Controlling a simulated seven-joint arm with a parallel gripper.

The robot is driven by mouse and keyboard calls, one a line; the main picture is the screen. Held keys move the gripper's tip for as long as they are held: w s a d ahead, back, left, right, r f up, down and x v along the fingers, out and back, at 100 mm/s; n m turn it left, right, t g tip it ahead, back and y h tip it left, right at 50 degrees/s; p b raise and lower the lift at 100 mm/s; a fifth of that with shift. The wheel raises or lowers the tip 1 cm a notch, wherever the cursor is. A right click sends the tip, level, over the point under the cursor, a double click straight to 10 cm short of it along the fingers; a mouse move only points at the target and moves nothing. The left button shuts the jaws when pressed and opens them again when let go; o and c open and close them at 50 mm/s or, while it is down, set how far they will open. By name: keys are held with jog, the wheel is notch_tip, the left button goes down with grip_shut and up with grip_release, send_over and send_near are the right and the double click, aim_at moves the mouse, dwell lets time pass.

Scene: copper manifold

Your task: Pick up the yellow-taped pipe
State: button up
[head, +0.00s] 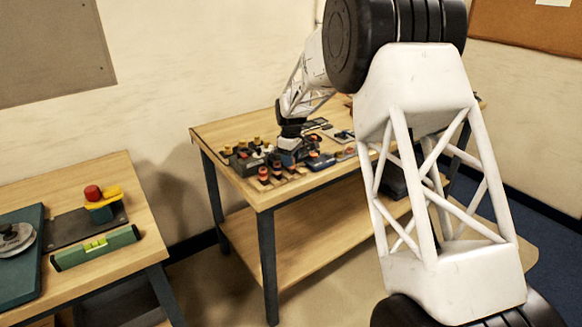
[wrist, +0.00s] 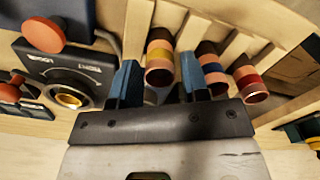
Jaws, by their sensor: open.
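The yellow-taped pipe (wrist: 160,56) is a short copper tube with a pale yellow band, in the wrist view. It stands in a wooden rack, leftmost of three pipes. My gripper (wrist: 159,72) is open, with one blue finger to the left of this pipe and the other to its right. The pipe shows between the fingers; I cannot tell whether either touches it. A blue-banded pipe (wrist: 212,70) and a red-banded pipe (wrist: 246,78) stand to the right, outside the right finger. In the head view my gripper (head: 291,153) is low over the cluttered workbench, and its fingertips are unclear.
A black block with a brass-ringed hole (wrist: 68,98) lies left of my gripper, near a red knob (wrist: 42,35). The wooden rack's slats (wrist: 190,30) are close around the pipes. In the head view, another table at left holds a green level (head: 95,247).

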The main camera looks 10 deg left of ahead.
jog(key=shift+f, duration=0.75)
jog(key=c, duration=0.7)
jog(key=shift+o, duration=0.2)
jog(key=shift+r, duration=0.15)
jog(key=shift+r, duration=0.85)
jog(key=shift+s+d+r, duration=0.1)
jog(key=shift+s+r, duration=0.05)
jog(key=shift+r, duration=0.7)
jog(key=s+d, duration=0.2)
jog(key=s, duration=0.5)
jog(key=s+d+r, duration=0.1)
jog(key=s+d, duration=0.2)
jog(key=s, duration=0.4)
jog(key=shift+s+d+r, duration=0.2)
jog(key=shift+s+d, duration=0.1)
